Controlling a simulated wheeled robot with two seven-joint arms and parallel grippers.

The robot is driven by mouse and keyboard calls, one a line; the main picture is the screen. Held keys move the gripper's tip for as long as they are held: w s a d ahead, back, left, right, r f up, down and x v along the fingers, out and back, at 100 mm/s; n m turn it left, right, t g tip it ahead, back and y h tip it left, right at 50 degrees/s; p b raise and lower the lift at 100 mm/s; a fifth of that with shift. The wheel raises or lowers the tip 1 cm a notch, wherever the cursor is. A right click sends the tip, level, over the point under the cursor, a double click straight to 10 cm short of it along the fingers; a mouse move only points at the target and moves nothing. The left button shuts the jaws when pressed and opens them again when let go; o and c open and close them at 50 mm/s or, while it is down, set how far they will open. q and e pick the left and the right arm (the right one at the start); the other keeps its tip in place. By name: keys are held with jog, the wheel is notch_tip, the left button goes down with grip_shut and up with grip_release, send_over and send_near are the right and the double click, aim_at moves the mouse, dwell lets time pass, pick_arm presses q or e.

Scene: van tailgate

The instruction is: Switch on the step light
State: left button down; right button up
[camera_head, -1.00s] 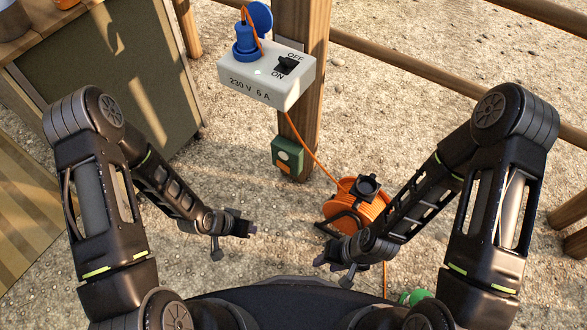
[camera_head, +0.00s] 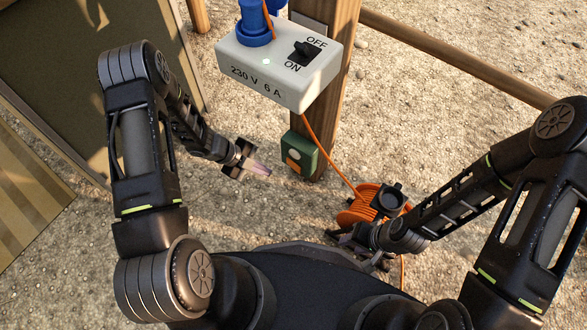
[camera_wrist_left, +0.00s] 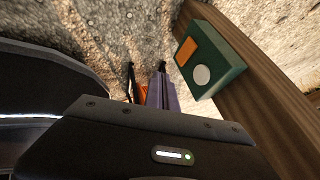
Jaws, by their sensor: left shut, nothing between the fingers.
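A green box (camera_head: 299,153) with an orange rectangular part and a round pale part is on the wooden post; the left wrist view shows both parts clearly (camera_wrist_left: 209,60). Above it is a white box (camera_head: 277,62) marked OFF, ON and 230 V 6 A. Its black rocker (camera_head: 304,52) is in view; I cannot tell its position. My left gripper (camera_head: 268,171) is shut and empty, just left of the green box and apart from it. Its fingers (camera_wrist_left: 150,82) show in the left wrist view. My right gripper (camera_head: 348,238) is by the reel, its fingers unclear.
The wooden post (camera_head: 325,110) carries both boxes, and a rail (camera_head: 455,55) runs right from it. An orange cable reel (camera_head: 362,204) stands on the gravel at its foot. A blue plug (camera_head: 254,22) sits in the white box. A dark panel (camera_head: 90,75) stands at left.

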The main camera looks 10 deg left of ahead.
aim_at(294, 166)
pick_arm(q)
jog(key=w+d+f+b, duration=0.5)
jog(key=d+f, duration=0.2)
jog(key=f, duration=0.1)
jog(key=shift+w+d, duration=0.3)
jog(key=shift+w, duration=0.05)
dwell(0.4)
